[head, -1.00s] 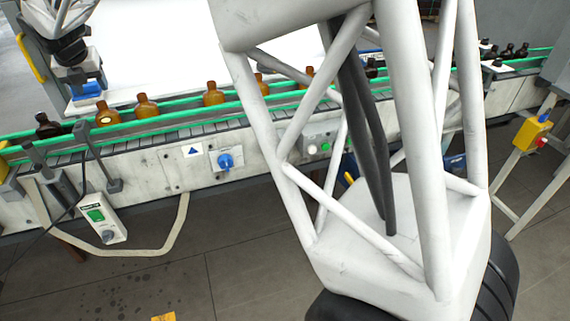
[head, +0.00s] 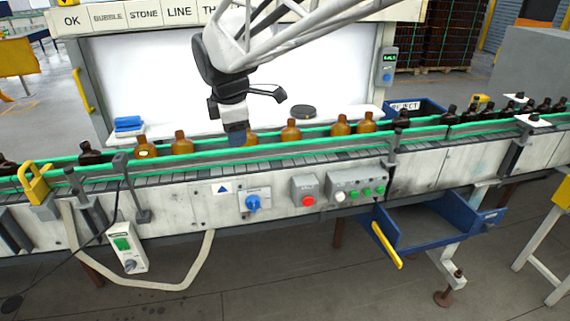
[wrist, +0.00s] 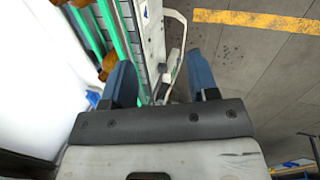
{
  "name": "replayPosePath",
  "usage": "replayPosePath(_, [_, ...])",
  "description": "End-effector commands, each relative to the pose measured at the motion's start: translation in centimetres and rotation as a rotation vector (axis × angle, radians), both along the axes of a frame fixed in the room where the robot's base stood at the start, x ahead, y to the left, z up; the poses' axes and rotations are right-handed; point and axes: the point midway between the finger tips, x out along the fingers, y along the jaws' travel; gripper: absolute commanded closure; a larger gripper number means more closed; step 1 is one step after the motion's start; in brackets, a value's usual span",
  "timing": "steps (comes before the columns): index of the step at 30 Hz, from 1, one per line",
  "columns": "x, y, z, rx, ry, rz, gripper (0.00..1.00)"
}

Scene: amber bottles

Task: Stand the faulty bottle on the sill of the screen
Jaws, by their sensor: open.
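Amber bottles stand in a row on the conveyor before the lit white screen (head: 165,75). One amber bottle (head: 145,151) at the left shows a bright pale patch on its body; the others, such as this one (head: 291,131), look plain. The sill (head: 210,128) is the white ledge at the screen's foot. My gripper (head: 237,137) points down over the line, right of the pale-patched bottle, partly covering another amber bottle (head: 251,138). In the wrist view my gripper (wrist: 162,82) is open, its blue fingers apart with no bottle between them; an amber bottle (wrist: 107,66) shows beside the left finger.
Green guide rails (head: 300,139) run along the conveyor. A blue stack (head: 129,125) and a dark round disc (head: 303,111) rest on the sill, with bare ledge between. A blue REJECT bin (head: 415,108) is at the right. Darker bottles (head: 545,106) stand far right.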

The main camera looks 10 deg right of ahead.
Motion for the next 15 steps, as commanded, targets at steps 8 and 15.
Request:
replayPosePath(8, [-7.8, -6.3, -1.2, 0.14, 0.01, -0.461, 0.46])
replayPosePath(15, [-14.7, -10.3, -3.3, 0.255, 0.018, -0.864, 0.46])
